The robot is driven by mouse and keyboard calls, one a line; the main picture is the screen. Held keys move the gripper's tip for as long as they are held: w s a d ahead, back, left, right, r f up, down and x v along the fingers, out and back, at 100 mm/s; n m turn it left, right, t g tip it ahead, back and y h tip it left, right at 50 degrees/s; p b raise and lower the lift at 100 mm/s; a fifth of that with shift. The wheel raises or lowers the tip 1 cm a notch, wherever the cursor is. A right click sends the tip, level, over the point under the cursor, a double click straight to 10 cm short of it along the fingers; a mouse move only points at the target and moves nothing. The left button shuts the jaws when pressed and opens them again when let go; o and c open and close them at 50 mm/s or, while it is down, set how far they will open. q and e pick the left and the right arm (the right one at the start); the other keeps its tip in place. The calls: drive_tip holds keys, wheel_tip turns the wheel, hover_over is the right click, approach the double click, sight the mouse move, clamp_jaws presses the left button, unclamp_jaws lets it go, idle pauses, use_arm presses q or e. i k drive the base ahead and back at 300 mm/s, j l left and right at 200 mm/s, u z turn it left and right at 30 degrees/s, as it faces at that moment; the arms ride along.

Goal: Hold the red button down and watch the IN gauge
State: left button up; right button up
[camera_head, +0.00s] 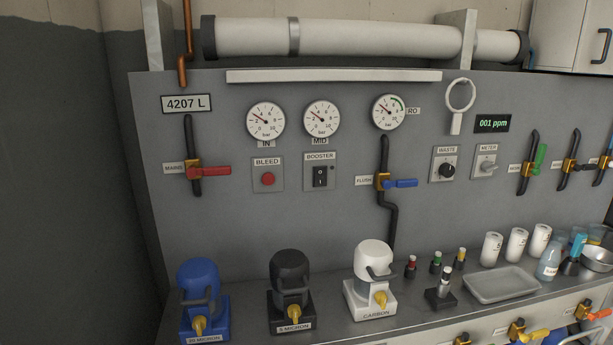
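The red button (268,179) sits on a square grey plate labelled BLEED, on the grey wall panel. The IN gauge (265,120) is directly above it, a round white dial marked in bar. Its needle points to the upper left; the exact reading is too small to tell. Nothing touches the button, and it is too small to tell whether it is pressed in. Neither of my grippers shows in the head view.
The MID gauge (322,118) and the BOOSTER switch (320,177) are right of the button. A red-handled valve (209,171) is to its left. Blue (199,284), black (290,279) and white (372,272) filter housings stand below on the counter. The panel around the button is unobstructed.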

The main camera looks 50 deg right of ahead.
sight(268, 178)
drive_tip(key=k+z, duration=0.15)
drive_tip(key=z, duration=1.2)
